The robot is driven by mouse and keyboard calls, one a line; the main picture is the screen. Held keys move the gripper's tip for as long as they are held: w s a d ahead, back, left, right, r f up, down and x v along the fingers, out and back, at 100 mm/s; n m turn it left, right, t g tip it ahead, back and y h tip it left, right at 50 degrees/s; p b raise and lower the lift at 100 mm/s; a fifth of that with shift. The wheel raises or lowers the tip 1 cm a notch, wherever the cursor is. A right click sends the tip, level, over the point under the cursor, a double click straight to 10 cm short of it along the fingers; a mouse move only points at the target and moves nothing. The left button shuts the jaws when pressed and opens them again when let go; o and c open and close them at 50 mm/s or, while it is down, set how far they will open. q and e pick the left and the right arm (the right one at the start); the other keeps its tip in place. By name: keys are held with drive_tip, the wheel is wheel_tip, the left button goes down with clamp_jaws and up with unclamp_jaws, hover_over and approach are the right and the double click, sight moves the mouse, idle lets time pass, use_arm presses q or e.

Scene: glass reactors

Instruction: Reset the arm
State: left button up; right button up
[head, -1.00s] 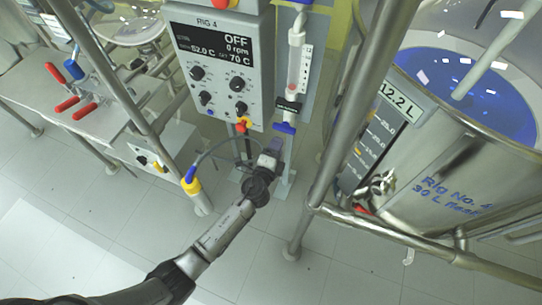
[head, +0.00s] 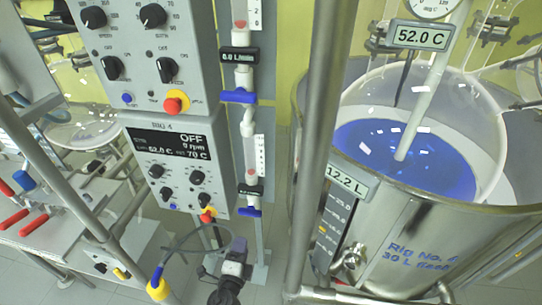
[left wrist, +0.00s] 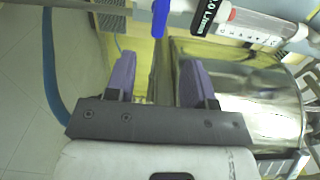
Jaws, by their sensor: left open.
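My left arm comes up from the bottom of the head view, and my left gripper (head: 236,255) is below the Rig 4 control box (head: 180,165), in front of the grey upright panel. In the left wrist view its two purple fingers (left wrist: 158,80) are apart, with nothing between them. A blue valve handle (left wrist: 160,18) and a flowmeter (left wrist: 250,22) show beyond the fingertips, apart from them. My right gripper is not in view.
The steel Rig No. 4 vessel (head: 400,235) with blue liquid (head: 370,145) stands at the right. A steel post (head: 318,170) stands between it and the flowmeters (head: 250,165). Red-handled valves (head: 33,225) sit on a bench at the left. A cable with a yellow plug (head: 158,288) hangs near the gripper.

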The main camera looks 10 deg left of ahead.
use_arm(q)
drive_tip(key=s+a+n+g+y, duration=0.5)
drive_tip(key=a+n+g, duration=0.2)
drive_tip(key=n, duration=0.7)
drive_tip(key=s+d+r+n+g+h+p, duration=0.1)
drive_tip(key=s+r+g+h+p, duration=0.25)
drive_tip(key=s, duration=0.65)
drive_tip(key=s+d+r+g+h+p, duration=0.1)
drive_tip(key=s+d+r+g+p, duration=0.1)
drive_tip(key=s+r+p, duration=0.45)
drive_tip(key=s+d+r+n+g+h+p, duration=0.1)
drive_tip(key=s+r+g+h+p, duration=0.15)
drive_tip(key=s+p, duration=0.65)
drive_tip(key=w+d+p+v, duration=0.1)
drive_tip(key=w+p+v, duration=0.1)
drive_tip(key=p+v, duration=0.9)
drive_tip(key=w+d+r+p+v, duration=0.1)
drive_tip(key=w+p+v, duration=0.1)
drive_tip(key=p+v, duration=0.9)
drive_tip(key=w+d+r+p+v, duration=0.1)
drive_tip(key=w+p+v, duration=0.2)
drive_tip(key=p+v, duration=0.8)
wheel_tip(320, 180, up, 4)
drive_tip(key=shift+s+f+t+y+p, duration=0.3)
drive_tip(key=shift+s+y+p, duration=0.1)
drive_tip(key=shift+s, duration=0.15)
drive_tip(key=shift+a, duration=0.1)
